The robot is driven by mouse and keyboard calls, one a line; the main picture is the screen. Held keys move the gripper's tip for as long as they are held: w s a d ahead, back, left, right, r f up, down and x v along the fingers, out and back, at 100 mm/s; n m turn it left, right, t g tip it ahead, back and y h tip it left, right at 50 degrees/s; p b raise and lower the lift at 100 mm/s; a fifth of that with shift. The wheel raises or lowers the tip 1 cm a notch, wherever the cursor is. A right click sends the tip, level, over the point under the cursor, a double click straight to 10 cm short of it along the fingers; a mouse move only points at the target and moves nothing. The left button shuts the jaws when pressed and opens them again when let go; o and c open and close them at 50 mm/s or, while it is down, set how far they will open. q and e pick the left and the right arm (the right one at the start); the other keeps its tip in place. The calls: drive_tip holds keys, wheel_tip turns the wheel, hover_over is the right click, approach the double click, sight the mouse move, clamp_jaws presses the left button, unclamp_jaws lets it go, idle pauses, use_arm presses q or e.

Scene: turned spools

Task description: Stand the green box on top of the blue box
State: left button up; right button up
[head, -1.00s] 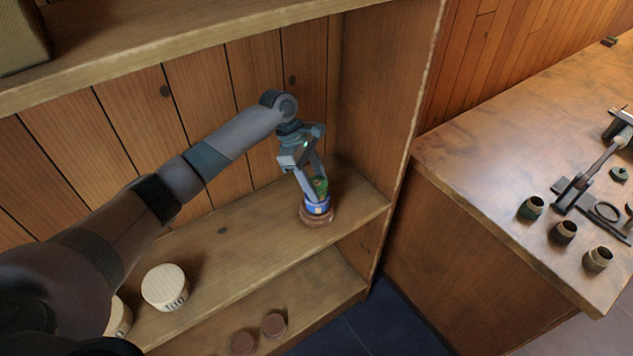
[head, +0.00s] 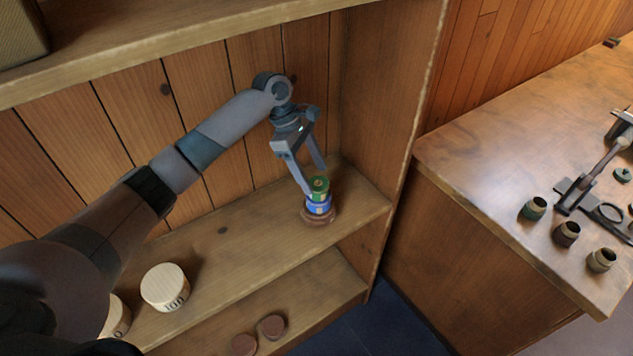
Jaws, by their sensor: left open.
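The green box (head: 319,184) is small and round and sits on top of the blue box (head: 318,205). The blue box rests on a brown round piece (head: 319,217) on the middle shelf, near its right end. The stack looks upright. My left gripper (head: 315,181) is open, with its fingers coming down from the upper left beside and behind the green box. I cannot tell whether a finger touches it. My right gripper is not in view.
Pale round boxes (head: 165,286) stand at the shelf's left, and two brown discs (head: 273,326) lie on the lower shelf. The shelf's side wall (head: 376,110) is close to the right of the stack. A wooden bench (head: 500,170) with small pots is further right.

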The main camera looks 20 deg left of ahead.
use_arm(q)
drive_tip(key=b+v, duration=0.1)
drive_tip(key=v, duration=0.7)
drive_tip(key=shift+s+f, duration=0.1)
